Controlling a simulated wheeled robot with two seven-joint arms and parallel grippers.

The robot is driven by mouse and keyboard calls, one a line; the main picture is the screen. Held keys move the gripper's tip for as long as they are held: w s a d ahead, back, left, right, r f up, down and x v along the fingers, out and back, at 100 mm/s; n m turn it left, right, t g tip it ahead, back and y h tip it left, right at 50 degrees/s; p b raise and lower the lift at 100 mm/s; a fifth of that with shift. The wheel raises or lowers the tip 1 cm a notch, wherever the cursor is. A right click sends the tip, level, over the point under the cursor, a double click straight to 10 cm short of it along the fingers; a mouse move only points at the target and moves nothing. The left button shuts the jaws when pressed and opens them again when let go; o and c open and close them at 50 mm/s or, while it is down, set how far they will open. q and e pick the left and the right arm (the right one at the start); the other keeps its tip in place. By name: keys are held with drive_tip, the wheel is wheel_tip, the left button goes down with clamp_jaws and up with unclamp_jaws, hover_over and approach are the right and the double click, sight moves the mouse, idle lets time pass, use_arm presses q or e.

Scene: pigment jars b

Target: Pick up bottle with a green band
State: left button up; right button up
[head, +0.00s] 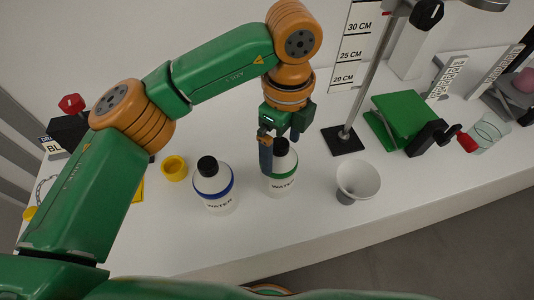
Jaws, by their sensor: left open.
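The bottle with a green band (283,184) is white with a black cap and a WATER label. It stands upright on the white table, and the gripper partly hides its cap and left side. My left gripper (280,146) is open, with its fingers pointing down around the cap area. One finger shows in front of the bottle's left edge, the other near the cap's upper right. I cannot tell whether a finger touches the bottle. My right gripper is out of view.
A similar bottle with a blue band (214,188) stands just left. A yellow cup (175,168) is farther left. A white funnel (358,181) stands to the right, and a stand with a black base (342,141) is behind it. The table's front edge is close.

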use_arm(q)
drive_tip(key=shift+s+d+f+p, duration=0.1)
drive_tip(key=shift+s+f+p, duration=0.1)
drive_tip(key=shift+f+p, duration=0.35)
drive_tip(key=shift+s+f+p, duration=0.2)
drive_tip(key=shift+f+p, duration=0.25)
drive_tip(key=shift+f, duration=0.2)
wheel_tip(320, 180, down, 3)
drive_tip(key=shift+w+f, duration=0.1)
drive_tip(key=shift+w+a+f, duration=0.15)
drive_tip(key=shift+a+f, duration=0.05)
drive_tip(key=shift+d, duration=0.1)
drive_tip(key=c, duration=0.9)
drive_tip(key=shift+c, duration=0.7)
